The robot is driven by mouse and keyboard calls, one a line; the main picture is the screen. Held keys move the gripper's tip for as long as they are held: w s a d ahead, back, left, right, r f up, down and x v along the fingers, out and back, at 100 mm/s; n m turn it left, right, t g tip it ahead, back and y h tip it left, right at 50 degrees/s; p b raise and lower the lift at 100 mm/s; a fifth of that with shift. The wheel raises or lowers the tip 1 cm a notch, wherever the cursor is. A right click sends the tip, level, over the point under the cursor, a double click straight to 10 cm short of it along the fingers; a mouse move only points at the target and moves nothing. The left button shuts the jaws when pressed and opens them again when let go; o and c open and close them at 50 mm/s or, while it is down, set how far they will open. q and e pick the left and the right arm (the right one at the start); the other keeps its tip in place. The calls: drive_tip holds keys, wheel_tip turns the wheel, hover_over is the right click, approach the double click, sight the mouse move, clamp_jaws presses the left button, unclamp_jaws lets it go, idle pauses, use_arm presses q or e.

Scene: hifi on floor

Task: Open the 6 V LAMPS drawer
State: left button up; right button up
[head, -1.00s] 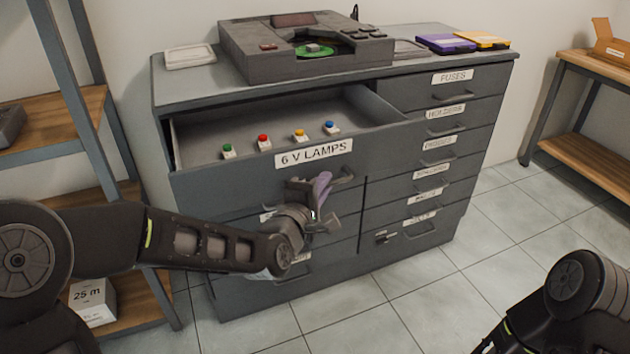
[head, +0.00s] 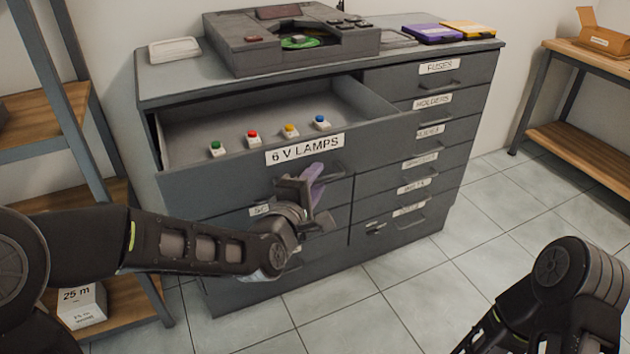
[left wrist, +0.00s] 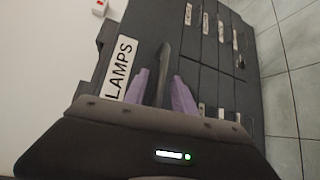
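The 6 V LAMPS drawer (head: 215,184) is pulled well out of the grey cabinet (head: 160,88). Its white label (head: 305,150) also shows in the left wrist view (left wrist: 121,68). Several small lamps with coloured tops, such as a red one (head: 253,136), stand inside. My left gripper (head: 306,187) is at the drawer's front, below the label. In the left wrist view its purple fingers (left wrist: 162,92) stand apart, one on each side of the dark bar handle (left wrist: 164,70), with gaps visible. My right arm shows at the lower right, but its gripper is out of view.
A dark device with a green disc (head: 298,42), a pale tray (head: 174,50), and purple (head: 433,33) and yellow (head: 467,29) cases sit on the cabinet. A shelf (head: 60,120) stands close at left, a wooden bench (head: 580,150) at right. The tiled floor (head: 400,290) in front is clear.

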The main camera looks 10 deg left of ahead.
use_arm(q)
drive_tip(key=shift+s, duration=0.1)
drive_tip(key=b+v, duration=0.2)
drive_tip(key=v, duration=0.5)
drive_tip(key=shift+s, duration=0.3)
drive_tip(key=shift+a, duration=0.15)
